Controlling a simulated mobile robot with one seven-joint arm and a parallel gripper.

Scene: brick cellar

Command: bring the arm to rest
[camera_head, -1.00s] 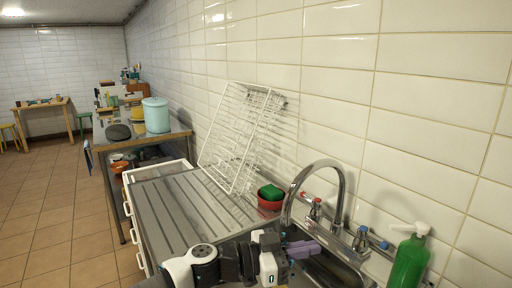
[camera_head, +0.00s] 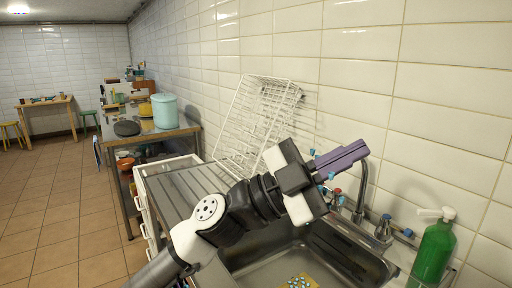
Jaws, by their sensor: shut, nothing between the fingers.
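My arm rises from the bottom left of the head view and reaches over the sink's near left side. My gripper (camera_head: 360,152) has purple fingers and points to the right, in front of the tap and the tiled wall. The fingers are together with nothing between them. The gripper is held in the air above the sink's level.
The metal sink (camera_head: 345,250) holds a yellow spotted item (camera_head: 298,281). The curved tap (camera_head: 363,190) stands behind the gripper. A green bottle (camera_head: 432,252) stands at right. A white wire rack (camera_head: 248,120) leans on the wall. A teal pot (camera_head: 164,111) stands farther left.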

